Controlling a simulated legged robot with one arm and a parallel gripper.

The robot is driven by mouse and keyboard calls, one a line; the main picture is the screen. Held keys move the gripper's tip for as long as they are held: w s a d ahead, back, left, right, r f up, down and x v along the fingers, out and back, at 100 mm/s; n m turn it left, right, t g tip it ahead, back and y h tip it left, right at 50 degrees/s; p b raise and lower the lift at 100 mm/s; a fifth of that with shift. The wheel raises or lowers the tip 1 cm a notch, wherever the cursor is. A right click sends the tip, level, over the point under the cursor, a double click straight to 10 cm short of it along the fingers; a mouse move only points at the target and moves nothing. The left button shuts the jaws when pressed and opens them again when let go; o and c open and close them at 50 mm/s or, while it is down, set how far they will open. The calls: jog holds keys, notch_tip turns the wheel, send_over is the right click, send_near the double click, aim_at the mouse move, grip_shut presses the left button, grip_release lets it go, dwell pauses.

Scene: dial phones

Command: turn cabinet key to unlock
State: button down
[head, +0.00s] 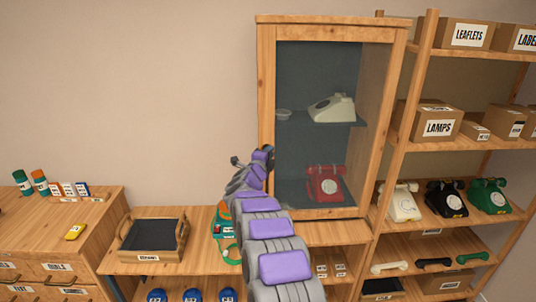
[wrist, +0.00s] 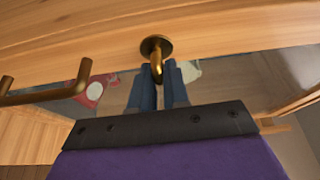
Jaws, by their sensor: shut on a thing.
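The wooden cabinet (head: 266,100) with a glass door stands on the bench; its door looks shut in the head view. In the wrist view a brass key (wrist: 157,62) sticks out of a round brass plate on the wooden door frame (wrist: 215,28). My gripper (wrist: 165,76) is shut on the key, one finger on each side of it. In the head view my gripper (head: 266,152) is at the cabinet's left front edge, and the key is hidden there. Whether the key is turned cannot be told.
A brass handle (wrist: 45,94) sticks out left of the key. Inside the cabinet are a cream phone (head: 332,108) and a red phone (head: 325,184). Shelves with boxes and phones stand close on the right. A tray (head: 152,239) sits on the bench at left.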

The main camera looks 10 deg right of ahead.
jog(key=shift+f, duration=0.2)
dwell(0.4)
jog(key=c, duration=1.2)
grip_release()
jog(key=shift+r, duration=0.1)
jog(key=shift+s, duration=0.1)
jog(key=v, duration=1.7)
jog(key=shift+p, duration=0.35)
jog(key=shift+a+r, duration=0.1)
jog(key=shift+r, duration=0.05)
